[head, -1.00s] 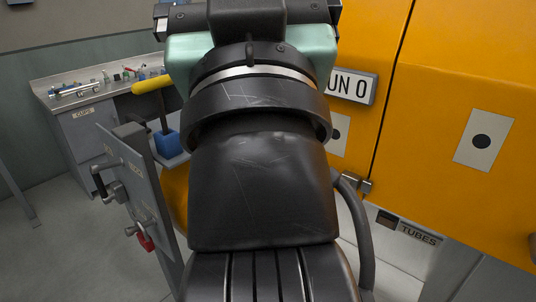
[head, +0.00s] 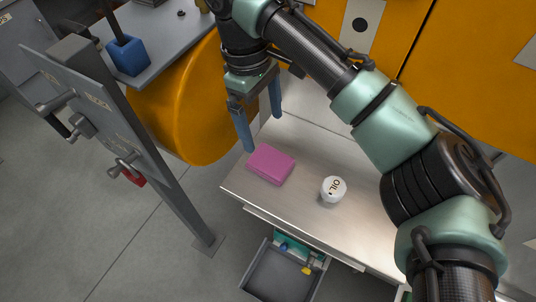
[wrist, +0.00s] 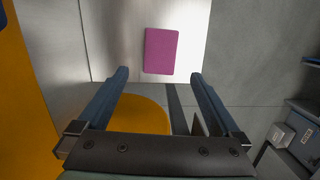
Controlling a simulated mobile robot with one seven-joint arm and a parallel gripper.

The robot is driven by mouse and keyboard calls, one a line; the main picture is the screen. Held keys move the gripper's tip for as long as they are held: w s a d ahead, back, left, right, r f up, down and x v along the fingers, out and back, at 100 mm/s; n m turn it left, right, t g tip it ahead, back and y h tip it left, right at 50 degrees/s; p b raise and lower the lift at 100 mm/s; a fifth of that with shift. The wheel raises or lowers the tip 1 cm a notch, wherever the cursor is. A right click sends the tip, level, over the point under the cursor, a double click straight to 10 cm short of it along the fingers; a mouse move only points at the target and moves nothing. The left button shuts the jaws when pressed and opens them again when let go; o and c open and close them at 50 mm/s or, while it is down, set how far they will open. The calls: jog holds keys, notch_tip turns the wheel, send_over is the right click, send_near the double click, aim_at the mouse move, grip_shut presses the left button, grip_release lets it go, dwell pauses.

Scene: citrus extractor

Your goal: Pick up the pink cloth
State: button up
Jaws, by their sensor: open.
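The pink cloth (head: 271,165) is a folded flat block on the left part of the metal bench top. It also shows in the wrist view (wrist: 160,51), beyond the fingertips and roughly between them. My gripper (head: 264,133) has two blue fingers spread apart, with nothing between them. It hangs above the back left of the bench, close to the cloth in the head view but apart from it. In the wrist view my gripper (wrist: 159,73) is open and the whole cloth is visible.
A white round OIL container (head: 333,189) stands right of the cloth on the metal bench (head: 300,225). An open drawer (head: 280,275) juts out below. A grey panel with handles (head: 90,110) and a yellow drum (head: 185,105) stand left. A blue block (head: 128,57) is at upper left.

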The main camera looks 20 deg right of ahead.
aim_at(270, 159)
jog(key=f, duration=0.3)
jog(key=s+f+p, duration=0.1)
jog(key=f, duration=0.2)
jog(key=f+p, duration=0.1)
jog(key=f, duration=0.3)
jog(key=shift+s+d, duration=0.15)
jog(key=shift+d, duration=0.25)
jog(key=shift+r, duration=0.1)
jog(key=c, duration=1.2)
notch_tip(270, 159, up, 10)
jog(key=shift+b, duration=0.75)
jog(key=o, duration=0.8)
jog(key=c, duration=0.6)
